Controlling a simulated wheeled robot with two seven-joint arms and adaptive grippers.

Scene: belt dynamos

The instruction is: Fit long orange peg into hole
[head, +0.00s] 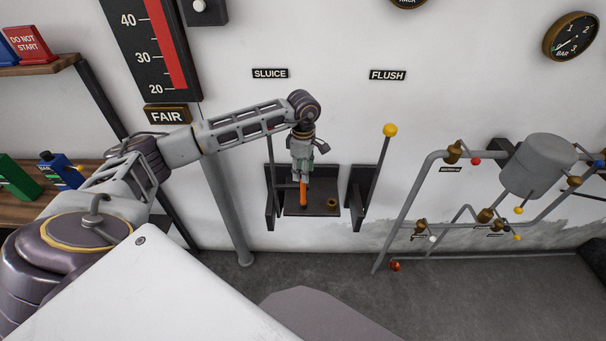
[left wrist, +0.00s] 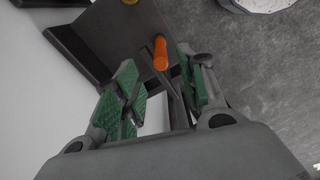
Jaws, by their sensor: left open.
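The long orange peg (head: 303,194) stands about upright on a dark plate (head: 296,211) at the wall, below the SLUICE sign. A brass-coloured ring (head: 331,202), which looks like the hole's rim, is on the same plate to the right of the peg. My left gripper (head: 303,177) points down over the peg. In the left wrist view its green-padded fingers are apart and the orange end of the peg (left wrist: 160,54) shows between or just beyond their tips. I cannot tell whether a finger touches the peg. My right gripper is not in view.
Levers flank the plate; the right one, with a yellow knob (head: 390,130), rises close beside it. Pipes with valves and a grey tank (head: 538,166) are at the right. A wooden shelf (head: 32,69) is at the left. Grey floor (head: 300,263) lies below.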

